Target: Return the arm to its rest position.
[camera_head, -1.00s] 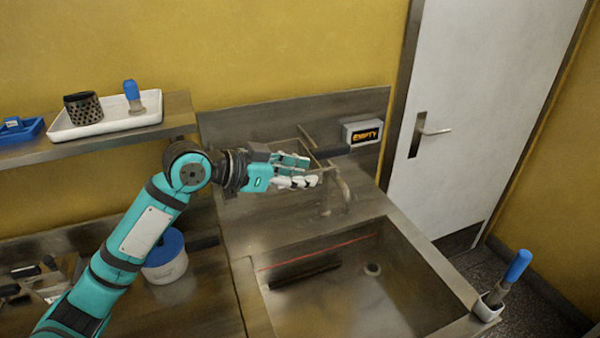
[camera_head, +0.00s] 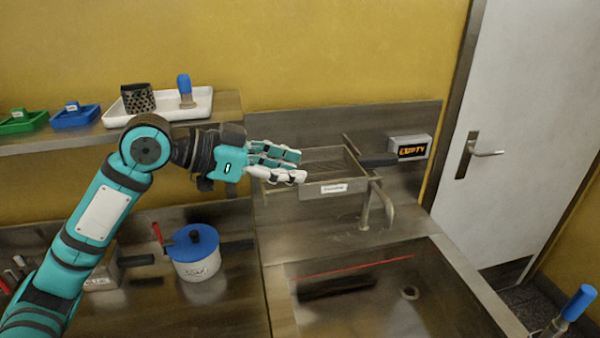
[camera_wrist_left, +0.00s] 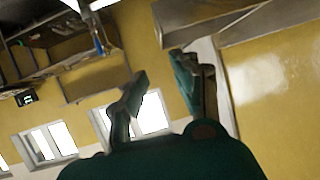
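My left arm comes in from the left, with its teal forearm bent at the elbow and the hand pointing right. The left gripper (camera_head: 298,166) is held in the air in front of the wall, by the left side of the labelled mesh tray (camera_head: 335,186) above the sink. Its fingers overlap the tray's left edge in the picture, and I cannot tell whether they touch. In the left wrist view the two fingers (camera_wrist_left: 160,88) stand apart with nothing between them. My right gripper is not in view.
A sink (camera_head: 400,300) lies below, with a faucet (camera_head: 377,205) behind it. A sign box (camera_head: 409,148) reads "EMPTY". A blue-lidded pot (camera_head: 195,253) stands on the left counter. A shelf holds a white tray (camera_head: 160,112) with a mesh cup and blue-handled brush.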

